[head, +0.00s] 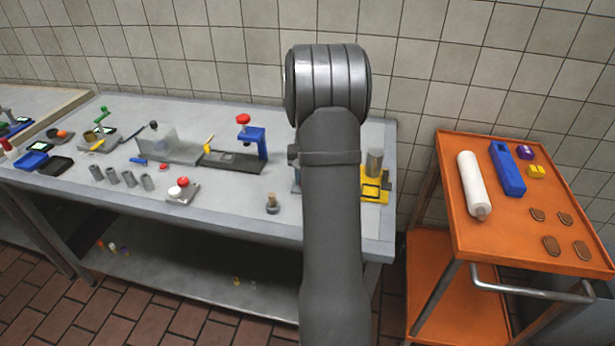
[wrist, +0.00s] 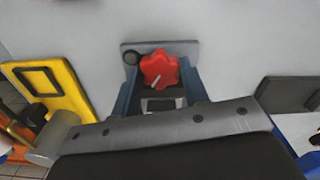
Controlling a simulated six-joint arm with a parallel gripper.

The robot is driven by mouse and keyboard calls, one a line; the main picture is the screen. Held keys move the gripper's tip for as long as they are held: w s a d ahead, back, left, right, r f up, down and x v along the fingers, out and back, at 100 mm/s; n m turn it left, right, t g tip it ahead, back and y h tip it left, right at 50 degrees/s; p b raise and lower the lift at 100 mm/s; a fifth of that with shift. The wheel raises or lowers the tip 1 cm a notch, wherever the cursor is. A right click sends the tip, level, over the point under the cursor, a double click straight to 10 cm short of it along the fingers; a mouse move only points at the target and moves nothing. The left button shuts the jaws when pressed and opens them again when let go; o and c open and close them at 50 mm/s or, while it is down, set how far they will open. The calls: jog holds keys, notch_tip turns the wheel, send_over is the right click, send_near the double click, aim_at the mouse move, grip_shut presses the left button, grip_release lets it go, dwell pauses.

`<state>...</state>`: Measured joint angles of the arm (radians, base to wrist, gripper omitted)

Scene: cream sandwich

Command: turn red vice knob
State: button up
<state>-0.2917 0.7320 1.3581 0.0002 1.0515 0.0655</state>
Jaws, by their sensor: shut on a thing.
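The red vice knob (wrist: 159,69) is a lobed knob with a pale line on its face, near the middle of the wrist view. It sits over a grey base plate (wrist: 189,48). Blue-grey pieces flank the knob on both sides; which of them are vice and which are fingers is hard to tell. My gripper (wrist: 160,82) is at the knob and shut on it, its grey body crossing the lower part of the wrist view.
A yellow fixture (wrist: 62,86) stands left of the vice in the wrist view; it also shows right of my arm in the head view (head: 372,192). A dark plate (wrist: 287,93) lies on the other side. A blue clamp with a red top (head: 252,139) and an orange cart (head: 507,237) stand farther off.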

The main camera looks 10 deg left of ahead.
jog(key=shift+m, duration=0.3)
jog(key=m, duration=0.3)
jog(key=shift+m, duration=2.1)
jog(key=o, duration=1)
notch_tip(320, 180, up, 17)
jog(key=shift+r, duration=0.2)
